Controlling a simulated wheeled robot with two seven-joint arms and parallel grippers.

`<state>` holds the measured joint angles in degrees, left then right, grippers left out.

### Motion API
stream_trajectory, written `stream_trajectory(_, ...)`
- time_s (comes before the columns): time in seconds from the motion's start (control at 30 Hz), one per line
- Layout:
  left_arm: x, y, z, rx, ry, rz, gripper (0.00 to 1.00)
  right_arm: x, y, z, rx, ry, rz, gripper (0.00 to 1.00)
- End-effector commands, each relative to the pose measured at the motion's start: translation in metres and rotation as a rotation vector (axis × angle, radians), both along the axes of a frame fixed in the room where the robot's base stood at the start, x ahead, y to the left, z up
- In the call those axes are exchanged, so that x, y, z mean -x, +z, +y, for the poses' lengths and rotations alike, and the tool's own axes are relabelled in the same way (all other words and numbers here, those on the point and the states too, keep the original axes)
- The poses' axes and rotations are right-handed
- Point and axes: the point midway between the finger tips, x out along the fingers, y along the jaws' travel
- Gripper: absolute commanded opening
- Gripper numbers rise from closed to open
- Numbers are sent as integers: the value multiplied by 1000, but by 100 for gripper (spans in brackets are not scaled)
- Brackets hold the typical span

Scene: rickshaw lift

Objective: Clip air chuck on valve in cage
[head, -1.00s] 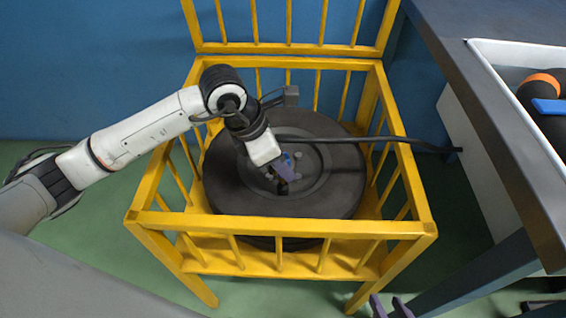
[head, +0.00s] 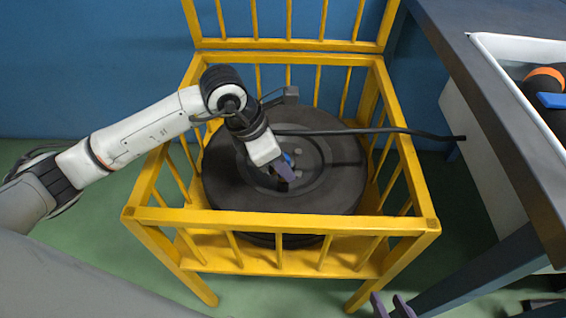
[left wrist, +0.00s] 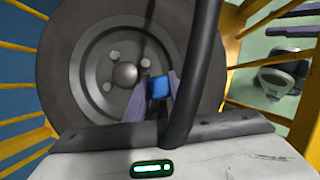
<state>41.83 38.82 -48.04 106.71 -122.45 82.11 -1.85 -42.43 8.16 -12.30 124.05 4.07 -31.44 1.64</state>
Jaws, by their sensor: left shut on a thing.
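The yellow cage (head: 280,220) stands on the floor with a dark wheel (head: 235,180) lying flat in it. My left gripper (head: 286,173) reaches into the cage from above, over the wheel's hub. Its purple fingers are shut on the blue air chuck (left wrist: 159,88), a small part of which shows in the head view (head: 287,158). The black hose (left wrist: 197,70) crosses in front of the left wrist view. I cannot make out the valve, or whether the chuck touches it. My right gripper (head: 391,306) shows only as two purple fingertips, apart, at the bottom edge.
The hose (head: 370,131) runs right, over the cage rim, towards the bench (head: 470,85). A white tray (head: 500,72) on the bench holds dark, orange and blue items. The cage's barred lid (head: 270,47) stands open at the back.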

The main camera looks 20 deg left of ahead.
Motion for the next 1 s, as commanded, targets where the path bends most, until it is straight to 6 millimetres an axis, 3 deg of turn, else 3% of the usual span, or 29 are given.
stream_trajectory(0.03,0,-4,0,0,0,-1,0,1,-19,-3,16,1,8,31)
stream_trajectory(0.4,0,-7,0,0,0,-1,0,1,-22,-3,17,1,7,31)
stream_trajectory(0.43,0,-8,0,0,0,-1,23,1,-22,-3,17,1,7,31)
stream_trajectory(0.57,0,-8,0,1,0,-1,44,1,-22,-3,17,1,7,31)
stream_trajectory(0.77,0,-8,0,0,0,0,44,1,-22,-3,17,1,7,31)
stream_trajectory(0.83,0,-8,0,-1,0,1,53,1,-22,-4,18,2,7,31)
stream_trajectory(1.0,0,-8,0,0,0,0,53,1,-22,-4,18,2,7,31)
